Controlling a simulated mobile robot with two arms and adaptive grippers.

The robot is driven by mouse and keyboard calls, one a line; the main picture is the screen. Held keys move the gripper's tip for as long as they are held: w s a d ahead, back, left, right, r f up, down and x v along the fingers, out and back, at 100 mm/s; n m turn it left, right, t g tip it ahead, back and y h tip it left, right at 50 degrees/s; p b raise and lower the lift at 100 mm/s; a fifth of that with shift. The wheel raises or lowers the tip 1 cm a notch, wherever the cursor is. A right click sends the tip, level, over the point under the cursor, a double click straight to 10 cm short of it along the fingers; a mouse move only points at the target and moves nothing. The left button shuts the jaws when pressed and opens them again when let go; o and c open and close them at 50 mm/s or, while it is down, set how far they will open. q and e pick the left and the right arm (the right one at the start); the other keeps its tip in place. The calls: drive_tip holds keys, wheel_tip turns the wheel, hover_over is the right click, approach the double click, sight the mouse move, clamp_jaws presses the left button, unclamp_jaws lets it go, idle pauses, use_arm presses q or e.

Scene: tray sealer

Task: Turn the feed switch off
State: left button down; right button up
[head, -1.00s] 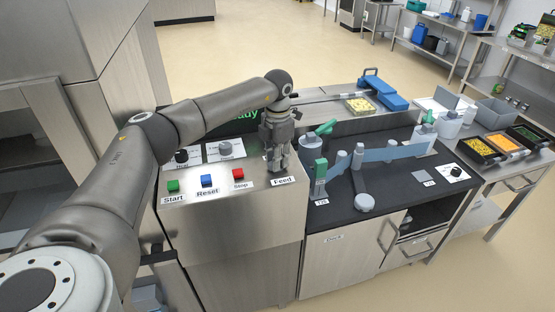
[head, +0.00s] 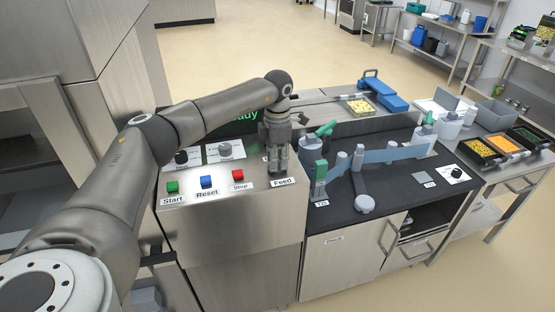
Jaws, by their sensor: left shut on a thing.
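The feed switch sits on the steel control panel (head: 216,190), just above the "Feed" label (head: 283,182). My left gripper (head: 279,170) points down at that spot and is shut on the feed switch. Its fingers hide the switch, so I cannot see which way the switch is set. My right gripper is not in the head view.
Green start (head: 173,187), blue reset (head: 207,181) and red stop (head: 238,174) buttons lie left of my gripper. Two dark and grey knobs sit behind them. The black worktop with a blue guide band (head: 390,153) is to the right. A tray of yellow food (head: 361,106) is behind.

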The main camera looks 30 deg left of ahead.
use_arm(q)
drive_tip(key=shift+w+r, duration=0.1)
drive_tip(key=c, duration=1.4)
unclamp_jaws()
drive_tip(key=shift+o, duration=0.2)
wheel_tip(320, 180, up, 12)
